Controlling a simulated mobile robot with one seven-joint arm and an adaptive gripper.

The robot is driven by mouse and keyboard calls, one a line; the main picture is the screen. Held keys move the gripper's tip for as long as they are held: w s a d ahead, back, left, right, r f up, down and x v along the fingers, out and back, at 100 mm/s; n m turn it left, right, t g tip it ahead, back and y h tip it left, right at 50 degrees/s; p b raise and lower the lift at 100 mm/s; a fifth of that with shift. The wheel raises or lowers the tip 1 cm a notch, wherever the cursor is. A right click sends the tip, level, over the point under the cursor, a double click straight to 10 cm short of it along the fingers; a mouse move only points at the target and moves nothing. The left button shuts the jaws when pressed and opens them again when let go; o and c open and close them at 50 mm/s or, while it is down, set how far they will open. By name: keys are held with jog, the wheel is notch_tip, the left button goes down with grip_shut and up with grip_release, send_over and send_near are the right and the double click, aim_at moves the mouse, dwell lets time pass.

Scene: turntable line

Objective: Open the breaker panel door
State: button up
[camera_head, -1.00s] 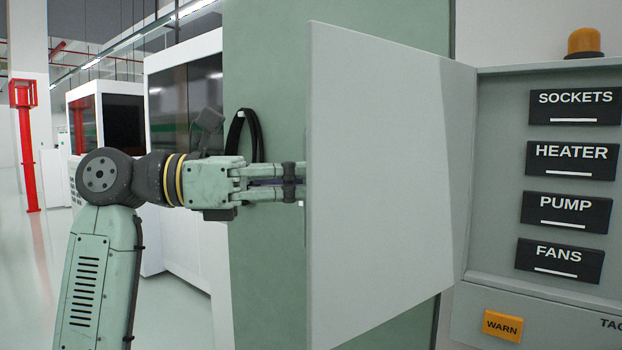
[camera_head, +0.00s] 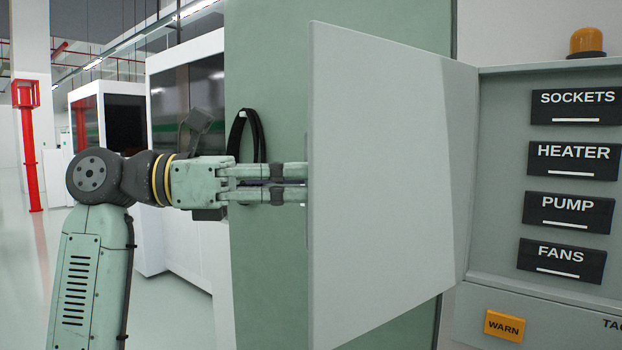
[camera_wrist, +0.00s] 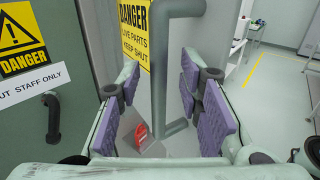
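The breaker panel door (camera_head: 385,190) is a pale grey panel standing swung wide open from its hinge side at the right. Labelled breakers, such as PUMP (camera_head: 568,213), show inside the panel (camera_head: 490,180). In the wrist view, the grey bar handle (camera_wrist: 158,75) stands upright between my gripper's fingers, with space on both sides. My gripper (camera_head: 305,184) is at the door's left edge in the head view, its tips partly hidden by the door. In the wrist view my gripper (camera_wrist: 163,112) is open, its purple pads apart and not clamping the handle.
A green cabinet side (camera_head: 265,285) with a black handle (camera_head: 247,135) stands behind the door. A danger sign (camera_wrist: 20,40) shows at left in the wrist view. An orange beacon (camera_head: 587,42) tops the panel. Open floor (camera_head: 180,310) lies at left.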

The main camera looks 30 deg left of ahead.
jog(key=v, duration=1)
jog(key=shift+s+a, duration=0.2)
